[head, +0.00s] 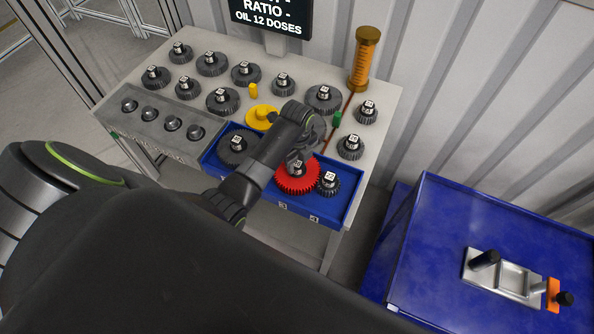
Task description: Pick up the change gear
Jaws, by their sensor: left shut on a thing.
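The red change gear (297,184) sits in or just above the blue tray (264,193), among grey gears. My left gripper (298,160) reaches over from the left and points down, shut on the hub of the red gear. The gripper and wrist hide part of the hub and the gear's far side. I cannot tell whether the gear is clear of the tray floor. A large grey gear (238,148) stands left of it and a small grey gear (328,184) right of it in the tray. My right gripper is not in view.
Several grey gears with labelled hubs stand on the light table (135,85). A yellow part (262,114), a green part (337,119) and an orange cylinder (363,60) stand there too. A grey block with round knobs (150,113) is at left. A blue bench (430,250) stands at right.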

